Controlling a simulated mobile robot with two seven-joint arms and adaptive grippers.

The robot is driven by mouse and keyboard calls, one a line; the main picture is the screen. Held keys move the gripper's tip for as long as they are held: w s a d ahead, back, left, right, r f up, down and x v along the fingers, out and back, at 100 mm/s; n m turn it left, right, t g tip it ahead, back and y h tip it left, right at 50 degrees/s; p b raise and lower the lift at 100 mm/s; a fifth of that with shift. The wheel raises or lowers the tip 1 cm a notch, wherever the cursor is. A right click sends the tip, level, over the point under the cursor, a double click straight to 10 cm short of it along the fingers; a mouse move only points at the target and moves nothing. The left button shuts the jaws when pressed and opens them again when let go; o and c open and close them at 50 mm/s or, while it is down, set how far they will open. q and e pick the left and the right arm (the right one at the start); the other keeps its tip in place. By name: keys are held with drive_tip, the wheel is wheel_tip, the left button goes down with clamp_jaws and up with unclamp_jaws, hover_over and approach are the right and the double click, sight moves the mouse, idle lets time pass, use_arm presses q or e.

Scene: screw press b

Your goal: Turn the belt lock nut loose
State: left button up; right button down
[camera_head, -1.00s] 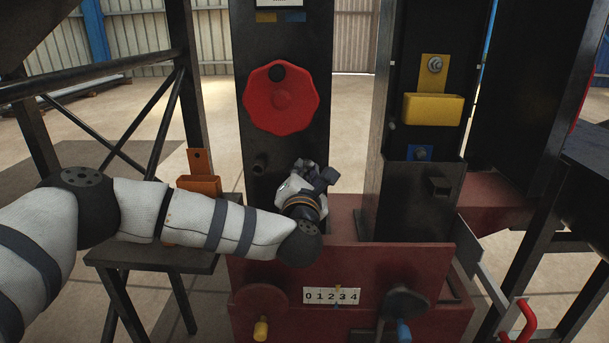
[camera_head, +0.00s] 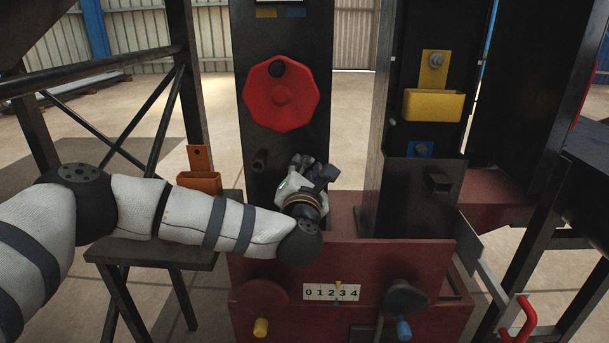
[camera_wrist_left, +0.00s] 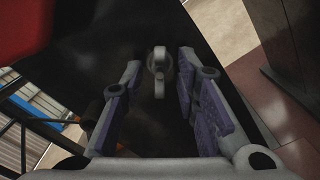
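In the left wrist view a small grey round piece with a short lug above and below (camera_wrist_left: 158,63) stands out from a black face; it looks like the belt lock nut. My left gripper (camera_wrist_left: 156,72) points at it with its two purple-padded fingers apart, one on each side, with a gap visible at both. In the head view my left gripper (camera_head: 316,168) is at the lower front of the black column (camera_head: 283,150), below the red handwheel (camera_head: 282,93). There the hand hides the grey piece. My right gripper is in neither view.
A dark peg (camera_head: 260,160) sticks out just left of the hand. A red base with a 01234 scale (camera_head: 331,292) lies below. An orange holder (camera_head: 199,178) stands left, a yellow bin (camera_head: 432,106) right. A gap separates the two black columns.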

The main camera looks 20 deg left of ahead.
use_arm(q)
drive_tip(key=v, duration=1.1)
drive_tip(key=shift+s, duration=0.2)
drive_tip(key=shift+d, duration=0.15)
